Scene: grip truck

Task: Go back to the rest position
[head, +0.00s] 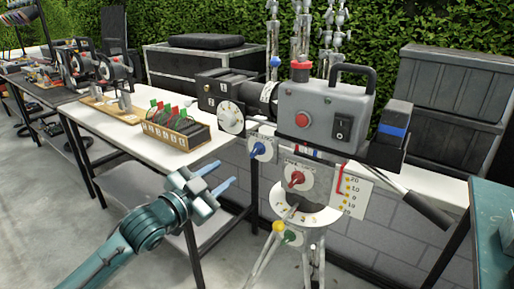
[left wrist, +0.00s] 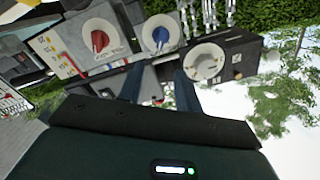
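My left gripper (head: 218,178) is in the lower middle of the head view, in front of the white table and left of the tripod. Its two blue fingers are spread apart with nothing between them. In the left wrist view, the open fingers (left wrist: 158,90) point toward the camera rig, which appears turned over there. The grey camera (head: 325,110) has a red button, a black switch and a black top handle. It stands upright on a pale tripod (head: 312,245). My left gripper is apart from it. My right gripper is not in view.
The white table (head: 125,135) holds a wooden box of cards (head: 175,130). A black pan handle (head: 418,205) juts out right of the camera. A teal surface (head: 488,225) is at the right edge. Dark cases (head: 440,90) stand behind. Bare floor shows at lower left.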

